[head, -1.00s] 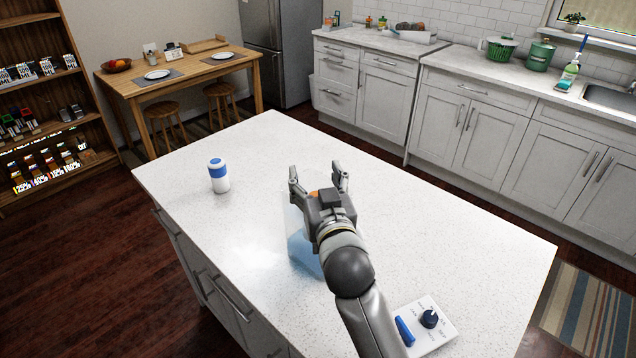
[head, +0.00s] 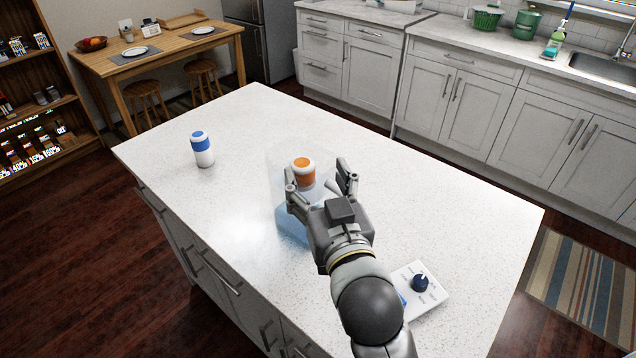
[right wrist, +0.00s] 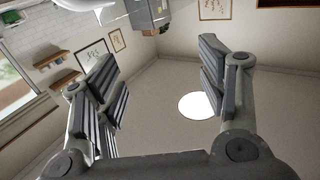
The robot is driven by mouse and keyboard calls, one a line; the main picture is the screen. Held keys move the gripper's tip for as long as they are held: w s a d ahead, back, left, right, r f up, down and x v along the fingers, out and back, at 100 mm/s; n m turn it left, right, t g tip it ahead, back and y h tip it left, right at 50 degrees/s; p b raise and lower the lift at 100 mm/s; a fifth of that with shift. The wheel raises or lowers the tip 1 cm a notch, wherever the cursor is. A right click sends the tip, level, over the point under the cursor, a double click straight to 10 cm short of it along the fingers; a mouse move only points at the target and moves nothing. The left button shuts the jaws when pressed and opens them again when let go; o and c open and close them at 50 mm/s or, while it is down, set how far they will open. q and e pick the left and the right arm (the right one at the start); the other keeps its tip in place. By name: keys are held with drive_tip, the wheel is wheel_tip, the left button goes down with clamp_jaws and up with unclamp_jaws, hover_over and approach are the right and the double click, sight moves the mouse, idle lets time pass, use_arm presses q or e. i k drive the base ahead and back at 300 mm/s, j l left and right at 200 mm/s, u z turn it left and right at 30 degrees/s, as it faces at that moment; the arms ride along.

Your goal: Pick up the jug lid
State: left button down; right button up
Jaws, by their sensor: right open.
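My right gripper (head: 320,178) is open over the white island counter, its fingers spread. In the right wrist view the open fingers (right wrist: 160,75) have nothing between them. Just beyond them in the head view is a white container with an orange top and band (head: 303,173). A faint, see-through, bluish shape (head: 290,228), possibly the jug, lies beside and partly behind the gripper. I cannot make out a separate jug lid. My left gripper is not in view.
A blue and white container (head: 203,150) stands at the counter's left. A white panel with a dark knob (head: 420,284) lies at the right, partly behind my arm. The island counter (head: 420,200) is otherwise clear.

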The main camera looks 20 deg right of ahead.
sight(415, 303)
drive_tip(key=k+j, duration=0.2)
drive_tip(key=k, duration=0.3)
drive_tip(key=k+j, duration=0.15)
drive_tip(key=k, duration=0.3)
